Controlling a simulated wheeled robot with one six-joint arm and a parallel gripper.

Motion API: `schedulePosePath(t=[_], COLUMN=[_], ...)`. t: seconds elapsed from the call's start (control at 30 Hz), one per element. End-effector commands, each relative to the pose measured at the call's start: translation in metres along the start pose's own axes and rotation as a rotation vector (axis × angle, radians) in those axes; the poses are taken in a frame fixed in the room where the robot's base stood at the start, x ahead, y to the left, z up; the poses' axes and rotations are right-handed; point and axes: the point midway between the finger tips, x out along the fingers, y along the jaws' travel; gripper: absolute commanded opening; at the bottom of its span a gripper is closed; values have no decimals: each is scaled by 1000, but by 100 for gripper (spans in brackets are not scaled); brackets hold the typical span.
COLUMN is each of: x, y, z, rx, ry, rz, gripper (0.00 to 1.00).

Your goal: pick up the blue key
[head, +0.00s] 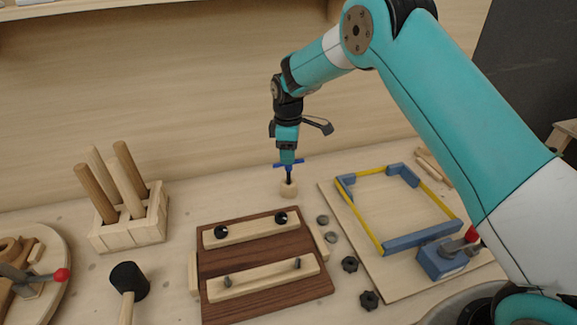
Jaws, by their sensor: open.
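The blue key (297,162) has a blue crossbar handle and a dark shaft. It stands upright in a small round wooden holder (288,189) on the bench, behind the dark wooden board. My gripper (287,160) points straight down right over the key, with its tip at the height of the crossbar. The jaws are open. The middle of the handle is partly hidden by the gripper, and I cannot tell whether the fingers touch it.
A dark board (265,276) with two light bars lies in front. A yellow and blue frame on a panel (375,254) with a red-tipped clamp (446,259) is at right. A mallet (129,281) and a peg block (130,234) are at left. A wall rises behind.

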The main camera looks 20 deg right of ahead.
Motion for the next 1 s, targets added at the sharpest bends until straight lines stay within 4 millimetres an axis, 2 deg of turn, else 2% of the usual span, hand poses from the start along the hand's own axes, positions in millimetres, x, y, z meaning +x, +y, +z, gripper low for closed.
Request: schedulePosePath(t=[0.1,0.37,0.6,0.9,1.0], x=[15,34,68,75,75], y=[0,0,2,3,3], z=[0,0,-1,-1,-1], rx=[0,0,0,0,0], ry=[-1,-2,-1,1,1], rz=[-1,-3,-2,1,1], gripper=[46,46,46,46,23])
